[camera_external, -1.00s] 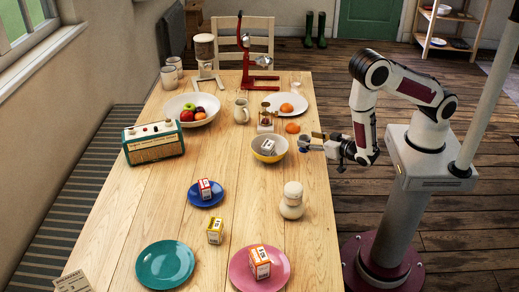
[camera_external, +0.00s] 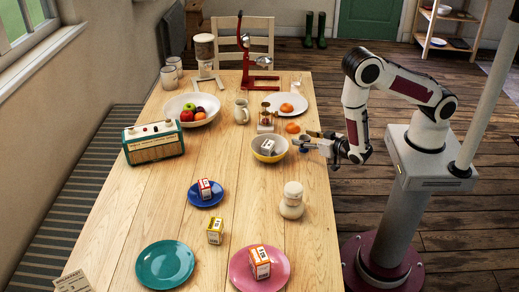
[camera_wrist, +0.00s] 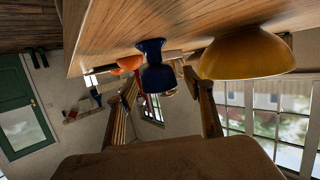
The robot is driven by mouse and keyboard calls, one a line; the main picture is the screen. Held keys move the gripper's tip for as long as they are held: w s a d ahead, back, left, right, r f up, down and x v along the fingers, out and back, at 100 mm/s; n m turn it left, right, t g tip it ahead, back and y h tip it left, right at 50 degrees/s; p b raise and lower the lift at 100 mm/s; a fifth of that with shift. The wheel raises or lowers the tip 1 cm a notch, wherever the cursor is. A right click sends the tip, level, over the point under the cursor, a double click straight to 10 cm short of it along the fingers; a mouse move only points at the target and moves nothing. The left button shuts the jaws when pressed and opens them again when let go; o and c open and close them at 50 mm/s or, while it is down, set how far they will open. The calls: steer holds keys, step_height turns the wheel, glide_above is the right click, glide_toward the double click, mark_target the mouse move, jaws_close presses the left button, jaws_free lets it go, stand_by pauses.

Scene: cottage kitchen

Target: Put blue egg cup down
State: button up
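The blue egg cup (camera_wrist: 153,62) shows in the wrist view, which is turned upside down. Its foot appears to rest on the wooden table, near the edge. My gripper (camera_external: 312,143) is low at the table's right edge in the external view, beside the yellow bowl. In the wrist view its two brown fingers stand apart, one on each side of the egg cup, with gaps between them and the cup. In the external view the cup is small and partly lost among the fingers.
An orange (camera_external: 292,128) lies just behind the gripper, near a white plate (camera_external: 273,106). A cream shaker (camera_external: 291,201) stands nearer the camera. Clear wood lies between shaker and bowl.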

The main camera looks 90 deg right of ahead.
steer(key=c, duration=1.1)
steer(key=shift+r, duration=0.2)
step_height(320, 180, up, 10)
steer(key=shift+f, duration=0.2)
stand_by(0.6)
